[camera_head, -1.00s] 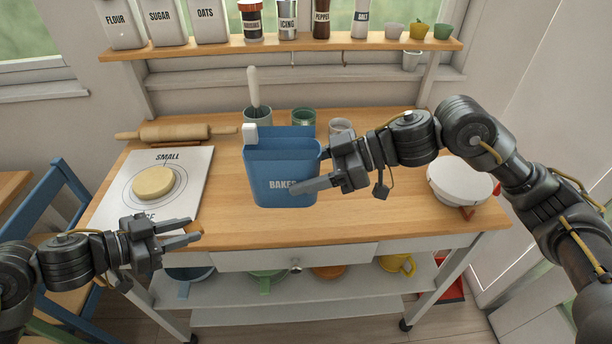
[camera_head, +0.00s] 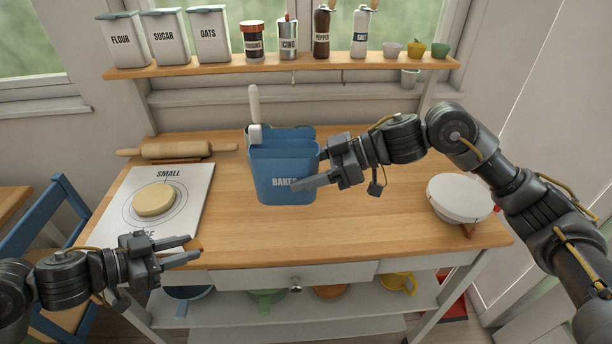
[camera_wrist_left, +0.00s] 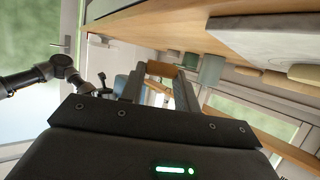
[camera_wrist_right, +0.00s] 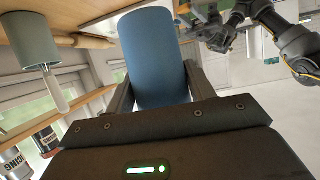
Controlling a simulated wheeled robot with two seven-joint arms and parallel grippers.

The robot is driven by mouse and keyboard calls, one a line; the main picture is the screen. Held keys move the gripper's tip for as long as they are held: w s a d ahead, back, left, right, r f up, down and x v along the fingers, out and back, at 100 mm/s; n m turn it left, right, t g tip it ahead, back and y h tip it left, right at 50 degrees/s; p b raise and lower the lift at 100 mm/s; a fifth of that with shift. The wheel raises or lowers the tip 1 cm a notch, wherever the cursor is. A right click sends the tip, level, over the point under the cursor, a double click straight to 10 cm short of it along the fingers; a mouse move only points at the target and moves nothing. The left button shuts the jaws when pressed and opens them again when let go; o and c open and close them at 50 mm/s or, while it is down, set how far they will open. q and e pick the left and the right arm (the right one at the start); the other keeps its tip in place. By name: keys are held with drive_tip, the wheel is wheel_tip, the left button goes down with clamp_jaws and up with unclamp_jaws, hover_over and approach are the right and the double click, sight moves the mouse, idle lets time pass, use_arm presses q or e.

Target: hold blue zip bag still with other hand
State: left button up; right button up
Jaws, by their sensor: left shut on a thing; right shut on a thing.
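The blue zip bag (camera_head: 286,163), lettered "BAKE" with the rest covered, hangs upright at the middle of the worktop, a white piece (camera_head: 255,134) at its top left. My right gripper (camera_head: 308,176) is shut on its right side, one finger across the front; the right wrist view shows the bag (camera_wrist_right: 155,55) between the fingers. Whether its base touches the worktop is unclear. My left gripper (camera_head: 197,249) is low at the worktop's front left, clear of the bag.
A white board (camera_head: 188,215) with a round dough piece (camera_head: 154,199) lies left on the worktop (camera_head: 370,220). A rolling pin (camera_head: 178,148) lies behind it. A white bowl (camera_head: 459,198) stands at right. A spatula (camera_head: 254,104) stands behind the bag. The worktop's front middle is clear.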

drive_tip(key=w, duration=0.6)
drive_tip(key=shift+w+d, duration=0.2)
drive_tip(key=shift+w, duration=0.1)
idle(0.5)
drive_tip(key=shift+f, duration=0.1)
wheel_tip(320, 180, down, 6)
drive_tip(key=b, duration=0.2)
drive_tip(key=shift+f, duration=0.15)
idle(1.0)
idle(0.5)
drive_tip(key=shift+f, duration=0.15)
